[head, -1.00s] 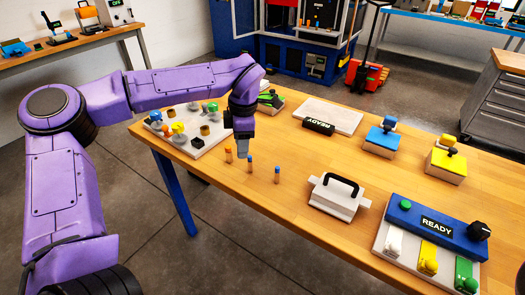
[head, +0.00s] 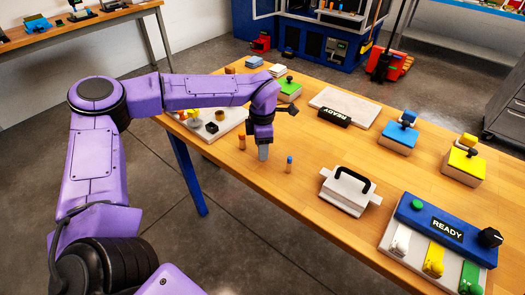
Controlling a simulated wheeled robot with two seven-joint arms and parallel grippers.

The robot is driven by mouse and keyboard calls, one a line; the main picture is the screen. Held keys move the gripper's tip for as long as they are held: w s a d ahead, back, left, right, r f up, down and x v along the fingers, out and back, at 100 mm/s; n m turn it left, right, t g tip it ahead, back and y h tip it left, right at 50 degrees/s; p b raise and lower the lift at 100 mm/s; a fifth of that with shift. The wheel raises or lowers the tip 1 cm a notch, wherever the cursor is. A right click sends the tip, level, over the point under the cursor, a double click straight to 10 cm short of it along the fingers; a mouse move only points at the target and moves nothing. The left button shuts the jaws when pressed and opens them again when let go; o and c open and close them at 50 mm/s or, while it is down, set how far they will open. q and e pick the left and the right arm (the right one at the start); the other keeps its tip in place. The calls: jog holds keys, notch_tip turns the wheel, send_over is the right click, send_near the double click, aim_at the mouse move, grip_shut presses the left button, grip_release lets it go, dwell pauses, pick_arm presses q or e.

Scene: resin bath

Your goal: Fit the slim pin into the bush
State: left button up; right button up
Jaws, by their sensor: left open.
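My left gripper (head: 263,152) points down over the wooden table, its fingertips low among the small upright pins. It is open, and I cannot see a pin between its fingers. An orange pin (head: 241,142) stands just left of it, and a slim blue-topped pin (head: 289,164) stands to its right, apart from it. The middle pin of the earlier row is not visible and may be hidden by the gripper. A white board (head: 233,122) with small round and dark parts lies behind to the left, partly covered by my arm. I cannot tell which part is the bush. My right gripper is not in view.
A white block with a black handle (head: 352,184) stands right of the pins. A blue READY panel (head: 432,228) with coloured switches is at the front right. Blue (head: 398,138) and yellow (head: 463,162) devices stand behind. The table between is clear.

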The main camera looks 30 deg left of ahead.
pick_arm(q)
grip_shut()
